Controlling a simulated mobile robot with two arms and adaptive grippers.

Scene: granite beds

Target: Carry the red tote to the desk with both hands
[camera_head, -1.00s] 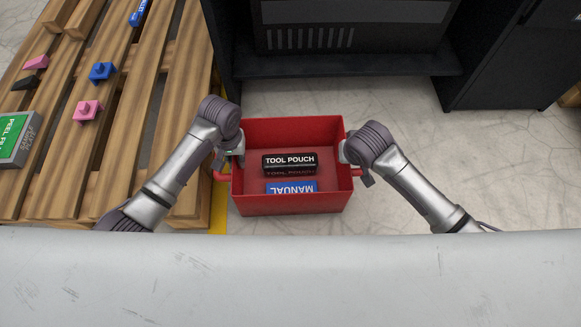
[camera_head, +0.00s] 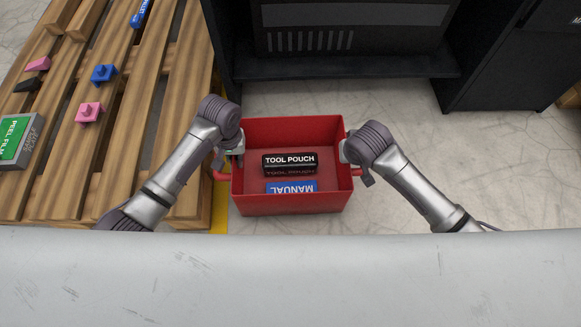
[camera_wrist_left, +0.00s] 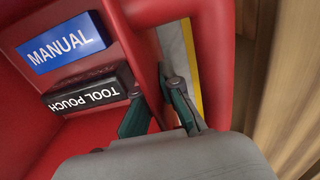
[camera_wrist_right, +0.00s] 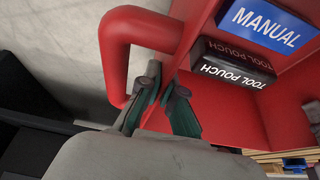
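The red tote (camera_head: 290,204) hangs level between my two grippers in the head view. A black tool pouch (camera_head: 290,159) and a blue manual (camera_head: 291,187) lie in it. My left gripper (camera_head: 236,158) is at its left side; in the left wrist view its fingers (camera_wrist_left: 160,110) straddle the tote's side wall, one inside and one in the gap by the red handle (camera_wrist_left: 213,60). My right gripper (camera_head: 346,158) is at the right side; in the right wrist view its fingers (camera_wrist_right: 162,108) straddle that wall likewise, beside the other handle (camera_wrist_right: 115,55). The fingertip contact is partly hidden.
A wooden pallet (camera_head: 180,110) stands close on the left, with pink and blue pieces (camera_head: 104,74) and a green-labelled box (camera_head: 18,142). Black furniture (camera_head: 350,66) stands ahead, with a dark cabinet (camera_head: 490,70) at right. Pale floor (camera_head: 440,150) is clear at right.

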